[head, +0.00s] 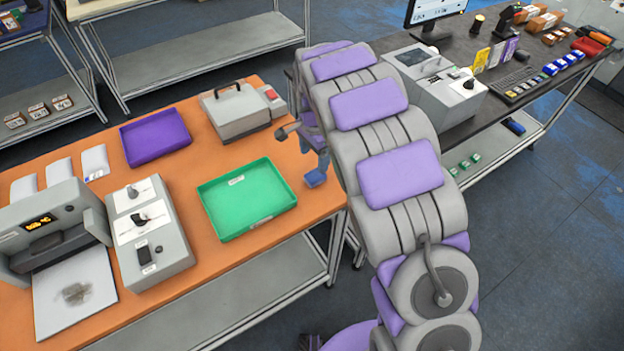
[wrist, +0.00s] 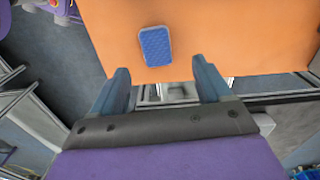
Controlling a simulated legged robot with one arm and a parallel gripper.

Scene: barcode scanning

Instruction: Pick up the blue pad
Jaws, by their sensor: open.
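The blue pad (wrist: 155,46) is a small rounded rectangle with a textured face. In the wrist view it lies on the orange table top (wrist: 235,35), near the table's edge. My gripper (wrist: 160,67) is open and empty, its two blue-grey fingers apart. No contact shows.
A green tray (head: 213,218) stands left of my arm's end. Behind it are a purple tray (head: 131,156) and a grey case (head: 238,122). Grey machines (head: 152,262) fill the table's left part. A dark counter (head: 478,117) with a monitor and boxes stands to the right.

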